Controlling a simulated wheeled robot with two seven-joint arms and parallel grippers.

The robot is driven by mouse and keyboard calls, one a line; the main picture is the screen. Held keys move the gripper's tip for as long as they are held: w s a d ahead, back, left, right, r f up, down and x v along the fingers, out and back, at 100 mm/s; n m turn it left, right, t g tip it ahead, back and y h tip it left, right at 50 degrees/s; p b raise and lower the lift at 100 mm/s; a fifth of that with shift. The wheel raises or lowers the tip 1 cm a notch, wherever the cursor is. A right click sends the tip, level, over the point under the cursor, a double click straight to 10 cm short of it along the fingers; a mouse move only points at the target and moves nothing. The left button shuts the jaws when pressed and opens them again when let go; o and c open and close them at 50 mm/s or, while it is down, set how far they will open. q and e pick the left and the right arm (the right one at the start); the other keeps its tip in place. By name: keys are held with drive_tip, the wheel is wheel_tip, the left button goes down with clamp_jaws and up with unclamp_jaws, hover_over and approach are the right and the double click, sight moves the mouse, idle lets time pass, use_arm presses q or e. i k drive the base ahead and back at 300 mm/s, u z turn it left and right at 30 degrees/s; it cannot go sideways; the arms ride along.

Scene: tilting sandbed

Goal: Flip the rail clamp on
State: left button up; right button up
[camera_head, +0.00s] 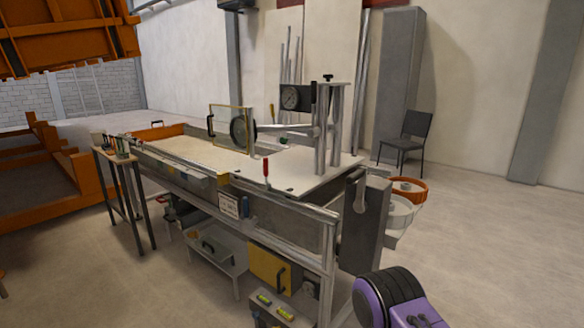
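I cannot tell for sure which part is the rail clamp. A small upright red handle (266,168) stands at the near edge of the sandbed table, just above the front metal rail (285,204), and may belong to it. It is small, and its clamping end is not clear. Neither of my grippers shows. A purple and black part at the lower right seems to be a link of my own arm, well apart from the red handle, with no fingers visible.
The sandbed (190,152) extends to the back left. A grey upright box (366,225) closes the table's right end, beside orange (409,187) and white (399,212) round containers. A narrow stand (113,157) is at left. Floor (480,240) at right is clear.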

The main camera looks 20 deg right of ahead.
sight(266, 185)
drive_tip(key=z, duration=0.2)
drive_tip(key=i, duration=0.3)
drive_tip(key=z, duration=0.2)
drive_tip(key=k, duration=0.65)
drive_tip(key=u, duration=0.3)
drive_tip(key=i, duration=0.3)
drive_tip(key=u, duration=0.85)
drive_tip(key=i, duration=1.5)
drive_tip(key=z, duration=0.6)
